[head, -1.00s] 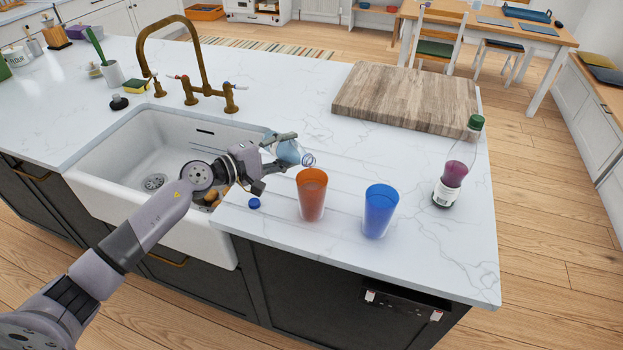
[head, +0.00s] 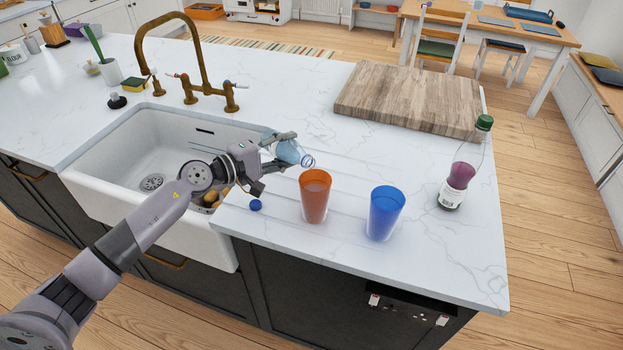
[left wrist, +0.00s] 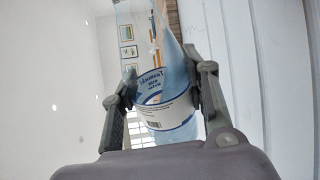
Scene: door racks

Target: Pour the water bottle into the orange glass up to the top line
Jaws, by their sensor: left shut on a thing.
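My left gripper (head: 272,151) is shut on the clear, pale-blue water bottle (head: 293,153). The bottle is tilted, with its open mouth pointing right, close above and beside the orange glass (head: 314,197). In the left wrist view, the fingers (left wrist: 165,95) grip the bottle (left wrist: 170,123) around its white and blue label. The orange glass stands upright on the counter; a level shows faintly inside, but its line cannot be made out. No stream of water is visible. My right gripper is not in view.
A blue glass (head: 384,213) stands right of the orange one. A green-capped bottle (head: 461,170) stands further right. A blue cap (head: 256,205) lies on the counter. The white sink (head: 110,185) is left, and a wooden board (head: 408,100) lies behind.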

